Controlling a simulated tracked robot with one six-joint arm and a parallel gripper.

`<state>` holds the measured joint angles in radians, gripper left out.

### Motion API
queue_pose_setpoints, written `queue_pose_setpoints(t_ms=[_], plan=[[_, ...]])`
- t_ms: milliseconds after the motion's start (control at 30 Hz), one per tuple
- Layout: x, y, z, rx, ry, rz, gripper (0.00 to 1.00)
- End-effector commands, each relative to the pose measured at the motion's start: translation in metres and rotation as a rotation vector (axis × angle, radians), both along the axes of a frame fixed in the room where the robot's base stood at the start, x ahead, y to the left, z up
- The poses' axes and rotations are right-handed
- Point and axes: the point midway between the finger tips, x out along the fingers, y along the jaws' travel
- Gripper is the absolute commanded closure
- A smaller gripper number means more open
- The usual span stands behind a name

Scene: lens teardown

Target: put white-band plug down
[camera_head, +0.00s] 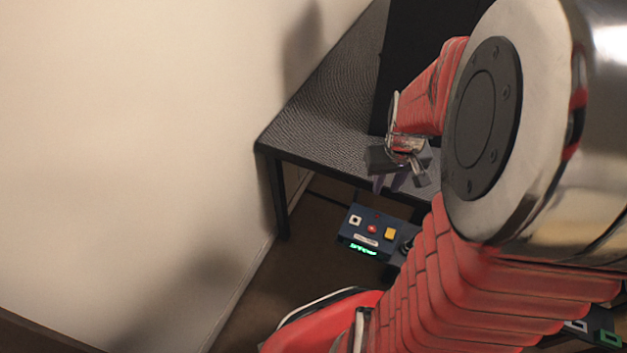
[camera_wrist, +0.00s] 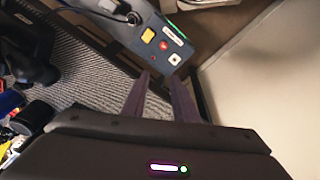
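My gripper (camera_head: 388,186) hangs over the near edge of the grey textured table (camera_head: 318,115). In the wrist view, the two purple-grey fingers (camera_wrist: 159,78) point away from the camera with a gap between their tips. Nothing shows between them. I cannot make out a white-band plug in either view. A black cylinder with a pale end (camera_wrist: 36,115) lies among small things at the left of the wrist view, and I cannot tell what it is.
A dark blue control box (camera_head: 350,229) with coloured buttons and a green display sits below the table edge; it also shows in the wrist view (camera_wrist: 146,50). A pale wall (camera_head: 120,120) stands at the left. The table's far left part is bare.

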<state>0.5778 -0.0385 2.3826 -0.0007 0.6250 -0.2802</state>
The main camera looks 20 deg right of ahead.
Motion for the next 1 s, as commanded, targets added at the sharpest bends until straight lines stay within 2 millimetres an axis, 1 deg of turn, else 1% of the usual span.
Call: queue_pose_setpoints(t_ms=[33, 100, 267, 433, 667, 800, 900, 1000], plan=[[0.005, 0.012, 0.013, -0.009, -0.019, 0.021, 0.74], [0.009, 0.028, 0.028, -0.018, -0.042, 0.042, 0.74], [0.012, 0.064, 0.059, -0.03, -0.09, 0.09, 0.74], [0.009, 0.102, 0.09, -0.037, -0.146, 0.142, 0.74], [-0.005, 0.151, 0.126, -0.033, -0.223, 0.21, 0.74], [-0.019, 0.178, 0.144, -0.024, -0.27, 0.253, 0.74], [-0.029, 0.194, 0.155, -0.015, -0.301, 0.279, 0.74], [-0.037, 0.204, 0.162, -0.008, -0.32, 0.298, 0.74]])
